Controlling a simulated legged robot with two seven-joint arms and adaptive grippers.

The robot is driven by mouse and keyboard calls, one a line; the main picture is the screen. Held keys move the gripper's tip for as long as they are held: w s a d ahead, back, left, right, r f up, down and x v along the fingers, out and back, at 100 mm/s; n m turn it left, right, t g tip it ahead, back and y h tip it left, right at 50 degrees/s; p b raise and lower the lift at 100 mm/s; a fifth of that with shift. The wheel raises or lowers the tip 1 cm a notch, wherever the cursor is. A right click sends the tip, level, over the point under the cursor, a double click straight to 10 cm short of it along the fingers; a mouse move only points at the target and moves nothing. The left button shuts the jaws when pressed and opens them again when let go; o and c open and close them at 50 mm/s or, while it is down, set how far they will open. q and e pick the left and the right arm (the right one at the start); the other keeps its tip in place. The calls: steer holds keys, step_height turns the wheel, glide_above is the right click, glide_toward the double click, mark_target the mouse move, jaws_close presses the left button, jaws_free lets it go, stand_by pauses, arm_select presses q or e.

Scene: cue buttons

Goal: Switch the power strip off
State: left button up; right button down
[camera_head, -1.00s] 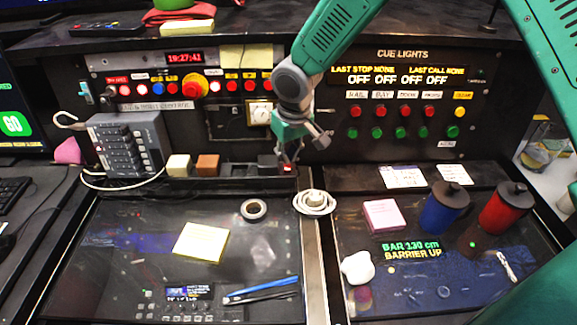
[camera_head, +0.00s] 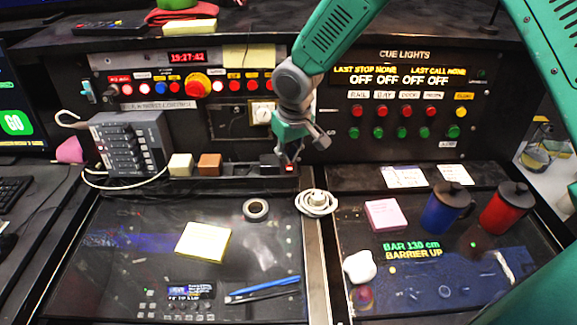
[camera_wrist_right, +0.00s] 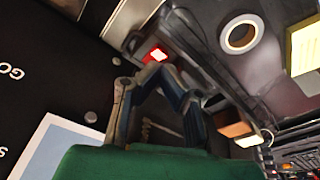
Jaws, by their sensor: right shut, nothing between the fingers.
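The power strip (camera_head: 240,170) is a dark bar along the foot of the console's back panel. A small red lit switch (camera_head: 290,168) sits at its right end, and it also glows in the right wrist view (camera_wrist_right: 155,54). My right gripper (camera_head: 291,158) points down right at this switch, its fingers closed and empty. In the right wrist view the fingertips (camera_wrist_right: 147,80) are close beside the red switch; I cannot tell whether they touch it. My left gripper is not in view.
A white block (camera_head: 180,165), a brown block (camera_head: 209,165) and a black plug (camera_head: 268,162) stand along the strip. A coiled white cable (camera_head: 316,203) lies just in front. Cue-light buttons (camera_head: 404,111) are close to the right. A tape roll (camera_head: 255,209) lies on the desk.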

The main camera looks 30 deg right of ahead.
mark_target(290, 169)
steer(key=shift+a+f, duration=0.1)
steer(key=shift+f, duration=0.1)
steer(key=shift+f, duration=0.1)
steer(key=shift+d+f, duration=0.3)
steer(key=shift+d, duration=0.1)
steer(key=shift+a+f+b, duration=0.25)
steer(key=shift+a+b, duration=0.05)
steer(key=shift+b, duration=0.1)
steer(key=shift+d+f, duration=0.2)
steer(key=shift+f, duration=0.3)
steer(key=shift+a, duration=0.1)
step_height(290, 169, up, 7)
steer(key=p, duration=0.6)
